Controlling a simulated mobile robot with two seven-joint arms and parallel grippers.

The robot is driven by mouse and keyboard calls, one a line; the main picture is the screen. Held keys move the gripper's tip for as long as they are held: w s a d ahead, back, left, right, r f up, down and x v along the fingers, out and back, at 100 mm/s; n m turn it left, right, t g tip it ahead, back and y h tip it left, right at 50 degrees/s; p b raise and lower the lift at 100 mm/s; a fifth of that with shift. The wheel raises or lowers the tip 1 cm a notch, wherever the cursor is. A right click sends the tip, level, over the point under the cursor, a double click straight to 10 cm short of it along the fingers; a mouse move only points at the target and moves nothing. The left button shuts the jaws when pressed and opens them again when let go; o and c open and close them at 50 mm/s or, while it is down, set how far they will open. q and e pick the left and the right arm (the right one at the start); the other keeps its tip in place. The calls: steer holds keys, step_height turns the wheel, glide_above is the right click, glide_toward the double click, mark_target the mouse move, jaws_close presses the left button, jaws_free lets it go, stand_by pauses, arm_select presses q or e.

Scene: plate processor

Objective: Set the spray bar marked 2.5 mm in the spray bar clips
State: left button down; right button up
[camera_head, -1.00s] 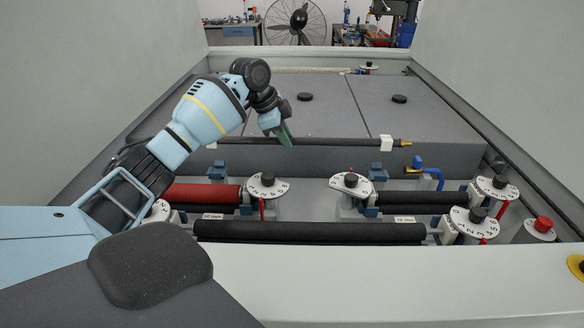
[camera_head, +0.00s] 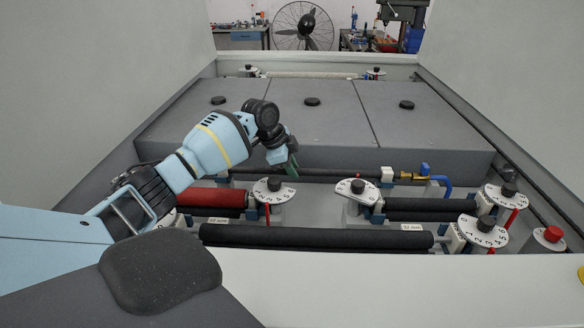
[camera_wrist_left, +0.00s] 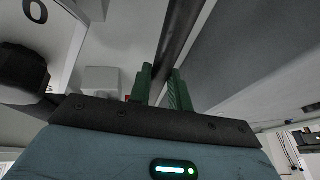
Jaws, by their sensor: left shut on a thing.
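The spray bar (camera_head: 330,172) is a thin dark tube with a white tag (camera_head: 387,174) and a brass fitting near its right end. The tag's marking is too small to read. My left gripper (camera_head: 291,166) is shut on the bar near its middle. In the left wrist view the green fingers (camera_wrist_left: 160,84) grip the dark bar (camera_wrist_left: 182,35). The bar lies level along the front of the grey deck. Blue spray bar clips show at its left (camera_head: 221,176) and below the tag (camera_head: 387,186); I cannot tell whether the bar is seated. My right gripper is not in view.
A blue hose connector (camera_head: 425,170) is by the bar's brass end. Numbered white dials (camera_head: 274,189) and (camera_head: 357,189), a red roller (camera_head: 212,198) and black rollers (camera_head: 316,237) lie in front. A red button (camera_head: 552,234) is at right.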

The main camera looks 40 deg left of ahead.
arm_select(q)
steer(key=shift+f, duration=0.15)
steer(key=c, duration=1.3)
jaws_free()
steer(key=shift+f, duration=0.1)
steer(key=shift+r, duration=0.5)
steer(key=v, duration=1.1)
steer(key=shift+s+r+p, duration=0.15)
steer(key=shift+r+p, duration=0.1)
steer(key=shift+p, duration=0.1)
